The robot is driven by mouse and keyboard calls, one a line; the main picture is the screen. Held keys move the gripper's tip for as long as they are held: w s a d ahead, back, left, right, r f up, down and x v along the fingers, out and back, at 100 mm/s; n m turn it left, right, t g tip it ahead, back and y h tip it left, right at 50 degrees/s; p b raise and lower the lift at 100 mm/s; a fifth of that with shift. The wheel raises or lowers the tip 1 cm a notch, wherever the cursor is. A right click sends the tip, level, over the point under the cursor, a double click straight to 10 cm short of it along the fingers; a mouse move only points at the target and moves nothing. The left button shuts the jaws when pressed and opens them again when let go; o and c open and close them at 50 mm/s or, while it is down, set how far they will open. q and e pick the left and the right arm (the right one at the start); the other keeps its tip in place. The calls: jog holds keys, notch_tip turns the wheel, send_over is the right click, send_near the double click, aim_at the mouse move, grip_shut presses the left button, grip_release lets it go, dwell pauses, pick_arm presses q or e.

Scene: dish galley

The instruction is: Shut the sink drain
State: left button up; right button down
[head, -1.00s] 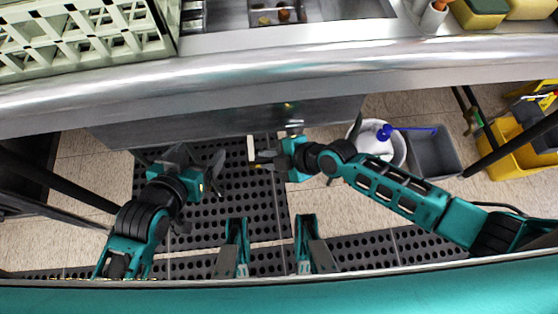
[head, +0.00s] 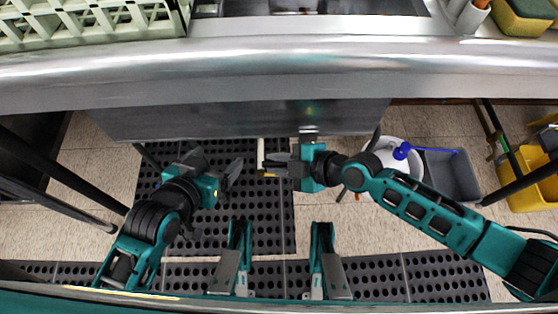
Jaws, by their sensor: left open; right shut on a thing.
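The metal sink's front rim (head: 300,72) crosses the top of the head view, with the underside panel of its basin (head: 240,122) below it. A short pale upright bar (head: 261,149) shows under the panel, at my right fingertips; it may be the drain handle. My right gripper (head: 276,165) comes in from the right and is shut on this bar, with a small yellowish bit at the fingers. The drain itself is hidden under the sink. My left gripper (head: 216,166) is open and empty to the left of the bar, over the dark mat.
A white bucket (head: 388,180) with a blue-handled brush (head: 403,150), a grey bin (head: 452,175) and a yellow mop bucket (head: 530,185) stand on the floor at right. Dark table legs (head: 60,175) stand at left. A perforated mat (head: 265,215) covers the floor. A pale rack (head: 90,20) sits above.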

jog(key=c, duration=1.1)
grip_release()
jog(key=shift+d+r, duration=0.1)
jog(key=shift+s+d+r, duration=0.1)
jog(key=shift+d+r, duration=0.1)
jog(key=shift+d, duration=0.1)
pick_arm(q)
jog(key=shift+s+a+r+p, duration=0.2)
jog(key=shift+a+p, duration=0.1)
jog(key=shift+p, duration=0.5)
pick_arm(e)
jog(key=v, duration=1.2)
jog(key=shift+s+a, duration=0.1)
pick_arm(q)
jog(key=shift+r, duration=0.15)
